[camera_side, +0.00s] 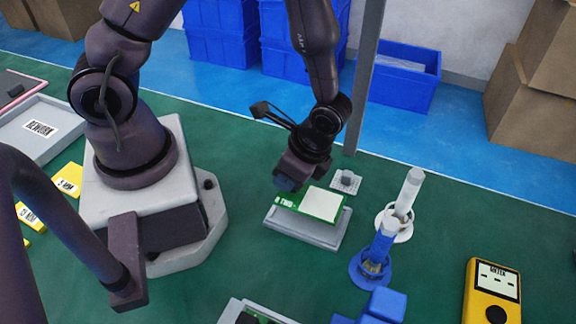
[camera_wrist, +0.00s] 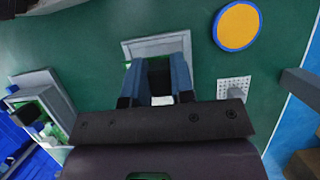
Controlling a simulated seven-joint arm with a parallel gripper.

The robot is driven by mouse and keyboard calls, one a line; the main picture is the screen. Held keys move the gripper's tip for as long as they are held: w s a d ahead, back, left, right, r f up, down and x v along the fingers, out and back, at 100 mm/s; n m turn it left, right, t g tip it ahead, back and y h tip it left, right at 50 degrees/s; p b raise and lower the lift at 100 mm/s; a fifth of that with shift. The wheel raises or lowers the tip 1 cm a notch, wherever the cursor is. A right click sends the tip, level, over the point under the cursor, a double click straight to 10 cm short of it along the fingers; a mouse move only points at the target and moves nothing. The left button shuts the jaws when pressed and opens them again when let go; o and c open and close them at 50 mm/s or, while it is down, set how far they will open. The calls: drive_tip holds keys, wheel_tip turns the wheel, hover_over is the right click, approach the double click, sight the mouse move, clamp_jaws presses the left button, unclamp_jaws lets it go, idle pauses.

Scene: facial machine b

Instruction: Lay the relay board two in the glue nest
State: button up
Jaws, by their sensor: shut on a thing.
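A green board marked "TWO" (camera_side: 318,203), with a large pale top, lies flat at the grey block-like nest (camera_side: 318,238) in the side view. I cannot tell whether it touches the nest or hangs just above it. My gripper (camera_side: 287,182) points down at the board's back left part and is shut on it. In the wrist view my gripper's two blue fingers (camera_wrist: 159,78) have a dark strip between them, with a pale patch near their base. The grey rim of the nest (camera_wrist: 157,43) shows beyond the fingertips. The fingers hide part of the board.
A white perforated pad (camera_side: 345,182) with a grey knob lies behind the nest. A white stand (camera_side: 395,226) and a blue stand (camera_side: 367,275) hold tubes to the right. Another grey tray (camera_side: 233,308) is at the front. A yellow meter (camera_side: 492,292) lies far right.

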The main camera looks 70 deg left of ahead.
drive_tip(key=shift+f, duration=2.15)
drive_tip(key=shift+f, duration=0.3)
drive_tip(key=o, duration=0.9)
drive_tip(key=shift+r, duration=0.1)
